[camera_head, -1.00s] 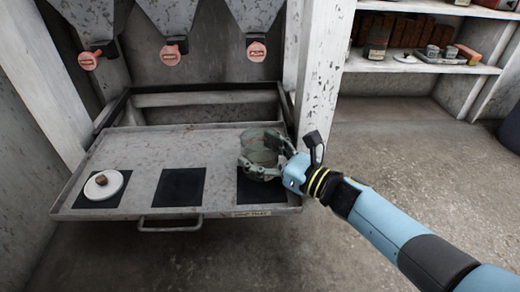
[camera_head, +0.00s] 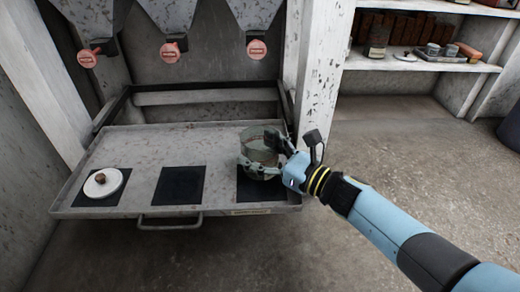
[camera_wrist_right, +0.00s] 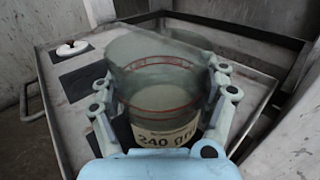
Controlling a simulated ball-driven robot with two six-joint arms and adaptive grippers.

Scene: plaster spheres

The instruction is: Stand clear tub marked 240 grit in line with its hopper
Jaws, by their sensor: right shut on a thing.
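My right gripper (camera_head: 262,163) is shut on a clear tub (camera_head: 260,142) at the right end of the grey tray (camera_head: 150,145). In the right wrist view the tub (camera_wrist_right: 160,85) sits between the gripper fingers (camera_wrist_right: 160,100), and its pale label reads "240 gr", the rest cut off. The tub is upright, over or on the right black square (camera_head: 255,193); I cannot tell whether its base touches. Three hoppers with pinkish round tags hang above the tray; the right hopper (camera_head: 256,14) has its tag (camera_head: 257,49) above the tub. My left gripper is not in view.
The middle black square (camera_head: 180,186) is bare. A white round lid with a brown knob (camera_head: 103,183) lies on the left square. A white post (camera_head: 319,75) stands right of the tray. Shelves (camera_head: 420,65) with small goods are at the back right.

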